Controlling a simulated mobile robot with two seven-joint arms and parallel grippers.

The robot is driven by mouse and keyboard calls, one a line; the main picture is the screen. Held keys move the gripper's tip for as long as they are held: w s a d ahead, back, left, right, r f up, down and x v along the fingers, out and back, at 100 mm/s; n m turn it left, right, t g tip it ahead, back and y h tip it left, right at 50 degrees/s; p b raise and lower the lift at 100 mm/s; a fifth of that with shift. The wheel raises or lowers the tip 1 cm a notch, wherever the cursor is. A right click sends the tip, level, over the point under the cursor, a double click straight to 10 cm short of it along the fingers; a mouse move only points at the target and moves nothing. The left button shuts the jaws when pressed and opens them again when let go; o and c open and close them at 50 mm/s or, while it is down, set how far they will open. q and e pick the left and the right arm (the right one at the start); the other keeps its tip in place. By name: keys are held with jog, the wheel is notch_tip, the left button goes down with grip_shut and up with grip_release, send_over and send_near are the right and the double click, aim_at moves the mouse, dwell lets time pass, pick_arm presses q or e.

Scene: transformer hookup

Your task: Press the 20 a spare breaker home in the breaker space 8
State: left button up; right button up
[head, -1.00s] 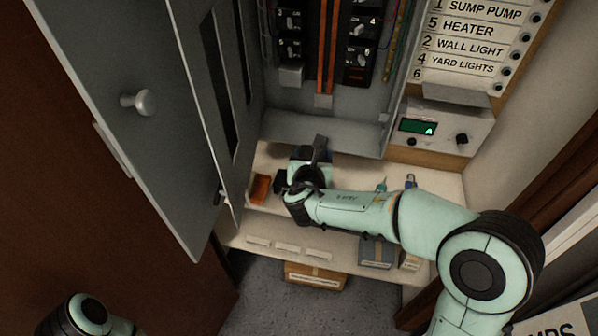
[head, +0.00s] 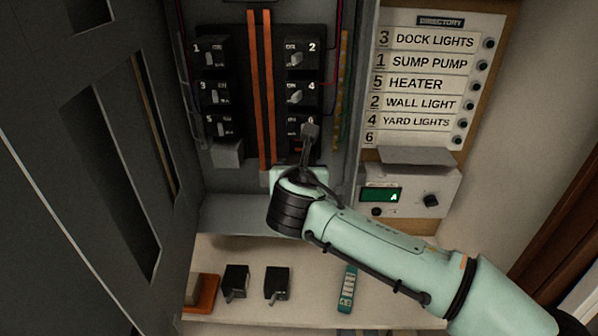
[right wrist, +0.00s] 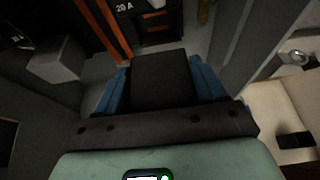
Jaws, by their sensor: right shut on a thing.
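My right gripper (right wrist: 160,88) is shut on a black breaker (right wrist: 160,72), with a blue finger on each side of it in the right wrist view. In the head view the gripper's mint body (head: 285,178) is at the lower end of the right breaker column (head: 303,92), just below the number 6. The breaker space 8 is hidden behind my gripper there. In the right wrist view a dark panel part with an orange strip (right wrist: 158,28) lies just beyond the held breaker. I cannot tell whether the breaker touches the panel. My left gripper is out of view.
The open grey cabinet door (head: 100,150) stands at the left. Two black breakers (head: 236,281) (head: 277,285), an orange item (head: 207,294) and a teal tool (head: 347,289) lie on the shelf (head: 310,262). A box with a green display (head: 381,195) is close right of my arm.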

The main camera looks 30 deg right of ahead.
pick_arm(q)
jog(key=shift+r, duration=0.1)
pick_arm(e)
jog(key=shift+p, duration=0.35)
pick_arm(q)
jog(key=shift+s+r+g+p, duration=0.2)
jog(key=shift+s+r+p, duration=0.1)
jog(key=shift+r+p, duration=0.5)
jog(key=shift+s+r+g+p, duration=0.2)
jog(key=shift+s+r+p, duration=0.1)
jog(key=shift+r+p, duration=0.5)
pick_arm(e)
jog(key=shift+w+d, duration=0.5)
jog(key=shift+w, duration=0.35)
jog(key=shift+w+d, duration=0.5)
jog(key=shift+w, duration=0.3)
jog(key=shift+w+d, duration=0.5)
jog(key=shift+w, duration=0.35)
pick_arm(q)
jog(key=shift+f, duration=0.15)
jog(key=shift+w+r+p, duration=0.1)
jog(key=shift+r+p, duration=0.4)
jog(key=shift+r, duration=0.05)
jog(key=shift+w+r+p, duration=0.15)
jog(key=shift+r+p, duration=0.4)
jog(key=shift+p, duration=0.05)
pick_arm(e)
jog(key=shift+w+d, duration=0.45)
jog(key=shift+w, duration=0.25)
jog(key=o, duration=1.2)
